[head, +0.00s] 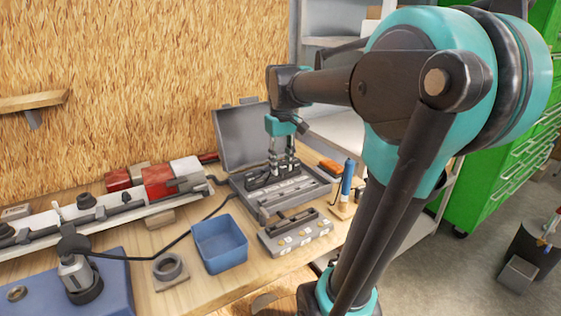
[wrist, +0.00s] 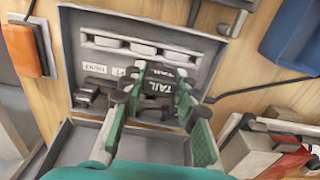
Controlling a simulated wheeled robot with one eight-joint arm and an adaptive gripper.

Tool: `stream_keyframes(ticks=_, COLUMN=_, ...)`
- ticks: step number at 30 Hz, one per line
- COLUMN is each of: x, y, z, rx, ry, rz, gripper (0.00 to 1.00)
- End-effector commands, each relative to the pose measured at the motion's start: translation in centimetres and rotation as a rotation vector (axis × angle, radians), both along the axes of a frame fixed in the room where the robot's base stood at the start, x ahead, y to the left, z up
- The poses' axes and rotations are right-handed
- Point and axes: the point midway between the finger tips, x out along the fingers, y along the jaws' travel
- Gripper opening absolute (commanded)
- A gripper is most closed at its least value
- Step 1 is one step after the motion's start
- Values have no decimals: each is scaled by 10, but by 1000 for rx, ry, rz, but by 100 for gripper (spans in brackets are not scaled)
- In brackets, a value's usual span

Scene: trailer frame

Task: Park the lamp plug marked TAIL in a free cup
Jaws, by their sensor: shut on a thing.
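My gripper (head: 282,163) points down over the open grey case (head: 262,210), which holds a row of dark fittings. In the wrist view its teal fingers (wrist: 152,84) are shut on a black lamp plug (wrist: 157,88) with a white TAIL label. The plug is over the dark fittings; whether it is seated or lifted clear is unclear. Another small TAIL label (wrist: 167,73) shows just beyond it. A dark cable (wrist: 265,87) runs off to the right in the wrist view. Several pale slots (wrist: 143,49) line the case; I cannot tell which are cups.
A blue bin (head: 220,244) and a grey labelled block (head: 296,233) stand before the case. A tape roll (head: 169,267) lies left of the bin. The trailer frame (head: 110,212) with red-and-white lamps (head: 172,178) is left. A blue-handled tool (head: 347,178) is right.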

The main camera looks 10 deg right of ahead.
Motion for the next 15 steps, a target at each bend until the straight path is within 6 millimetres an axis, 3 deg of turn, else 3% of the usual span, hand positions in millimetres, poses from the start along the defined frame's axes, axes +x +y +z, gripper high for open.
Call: stream_keyframes(ticks=15, x=0, y=0, z=-24, rx=0, ry=0, rz=0, gripper=10)
